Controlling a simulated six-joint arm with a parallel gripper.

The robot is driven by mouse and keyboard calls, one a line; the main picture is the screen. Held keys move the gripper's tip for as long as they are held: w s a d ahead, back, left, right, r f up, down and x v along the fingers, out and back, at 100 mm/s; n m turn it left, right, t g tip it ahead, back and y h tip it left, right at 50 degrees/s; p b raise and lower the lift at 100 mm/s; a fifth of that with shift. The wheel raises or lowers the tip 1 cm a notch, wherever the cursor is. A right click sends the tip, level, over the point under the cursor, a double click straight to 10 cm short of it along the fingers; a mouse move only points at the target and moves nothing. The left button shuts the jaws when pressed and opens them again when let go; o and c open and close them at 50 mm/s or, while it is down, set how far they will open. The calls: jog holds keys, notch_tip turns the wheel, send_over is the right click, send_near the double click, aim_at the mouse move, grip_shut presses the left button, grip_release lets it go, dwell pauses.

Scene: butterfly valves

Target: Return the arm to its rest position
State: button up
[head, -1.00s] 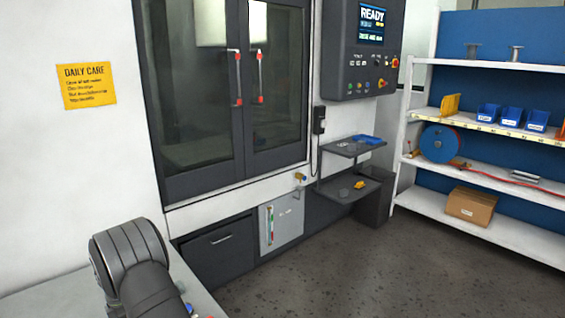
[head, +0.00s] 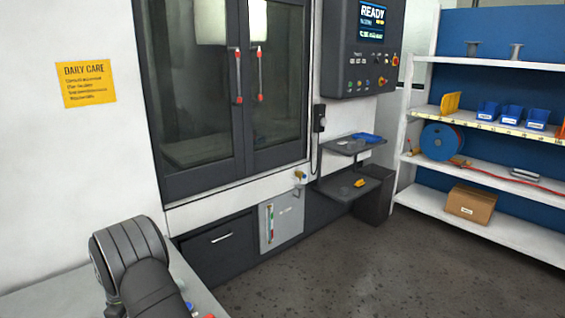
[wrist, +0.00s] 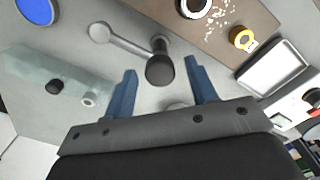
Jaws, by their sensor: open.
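My gripper (wrist: 160,95) shows in the wrist view with its two blue fingers spread apart and nothing between them. A dark round knob (wrist: 160,69) on a post stands just beyond the fingertips, apart from them. A grey lever with a round end (wrist: 100,33) reaches from it to the upper left. In the head view only part of my arm shows at the lower left; the gripper is out of that picture.
The head view shows a machine with closed doors (head: 210,100), a shelf rack (head: 490,180) and open floor.

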jog(key=m, duration=0.5)
jog(key=shift+m, duration=0.4)
jog(key=shift+o, duration=0.2)
jog(key=o, duration=0.4)
jog(key=shift+r, duration=0.1)
jog(key=shift+c, duration=0.2)
jog(key=o, duration=0.7)
jog(key=r, duration=0.2)
jog(key=shift+s+d+r+m, duration=0.3)
jog(key=shift+s+d+r, duration=0.05)
jog(key=shift+s, duration=0.05)
jog(key=shift+c, duration=0.2)
jog(key=s+d+r+m, duration=0.1)
jog(key=s+d+r, duration=0.1)
jog(key=r, duration=0.3)
jog(key=s+d+r+m, duration=0.2)
jog(key=s+d+r, duration=0.1)
jog(key=r, duration=0.3)
notch_tip(320, 180, down, 10)
jog(key=shift+w+a, duration=0.2)
notch_tip(320, 180, up, 10)
